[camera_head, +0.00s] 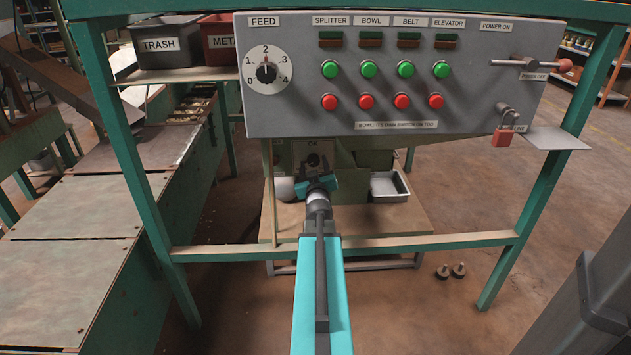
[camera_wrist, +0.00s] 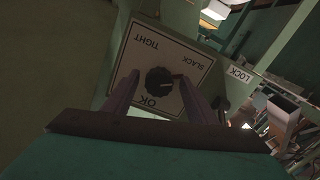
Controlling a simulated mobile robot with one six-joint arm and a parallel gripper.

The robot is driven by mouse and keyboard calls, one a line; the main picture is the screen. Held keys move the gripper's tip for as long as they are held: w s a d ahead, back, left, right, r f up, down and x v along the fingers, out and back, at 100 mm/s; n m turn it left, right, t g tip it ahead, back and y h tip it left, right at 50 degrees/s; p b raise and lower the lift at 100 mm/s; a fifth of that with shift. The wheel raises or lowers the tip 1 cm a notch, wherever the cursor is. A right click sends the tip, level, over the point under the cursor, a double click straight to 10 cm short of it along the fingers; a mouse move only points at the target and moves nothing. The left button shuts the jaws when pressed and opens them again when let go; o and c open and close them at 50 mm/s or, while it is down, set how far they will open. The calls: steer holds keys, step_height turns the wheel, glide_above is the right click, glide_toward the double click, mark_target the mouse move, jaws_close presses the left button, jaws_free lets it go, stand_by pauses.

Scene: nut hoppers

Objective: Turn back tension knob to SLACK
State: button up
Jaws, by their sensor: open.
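The tension knob (camera_wrist: 158,81) is a small dark round knob on a pale square plate (camera_wrist: 185,52) marked TIGHT, SLACK and OK. The lettering is turned over in the wrist view. A faint light mark shows on the knob, but I cannot tell surely which word it points at. My gripper (camera_wrist: 160,85) is open, with one finger on each side of the knob; I cannot tell whether either finger touches it. In the head view my gripper (camera_head: 317,183) is low in front of the plate (camera_head: 312,155), and it hides part of it.
A LOCK label (camera_wrist: 240,74) with a dark handle (camera_wrist: 221,102) is beside the plate. The grey control panel (camera_head: 470,75) with the FEED dial (camera_head: 266,72) hangs above my arm. A green frame bar (camera_head: 430,242) crosses below. A white tray (camera_head: 390,186) stands right of my gripper.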

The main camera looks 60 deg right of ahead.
steer(key=p+v, duration=0.3)
steer(key=v, duration=0.2)
steer(key=shift+a+r+p, duration=0.1)
steer(key=shift+r+p, duration=0.05)
steer(key=shift+p, duration=0.15)
steer(key=p, duration=0.3)
steer(key=shift+s+a, duration=0.1)
steer(key=shift+a, duration=0.15)
steer(key=p+v, duration=0.2)
steer(key=p, duration=0.5)
steer(key=shift+d, duration=0.1)
steer(key=p+v, duration=0.5)
steer(key=p, duration=0.2)
steer(key=shift+s, duration=0.1)
stand_by(0.5)
steer(key=shift+a, duration=0.25)
stand_by(0.4)
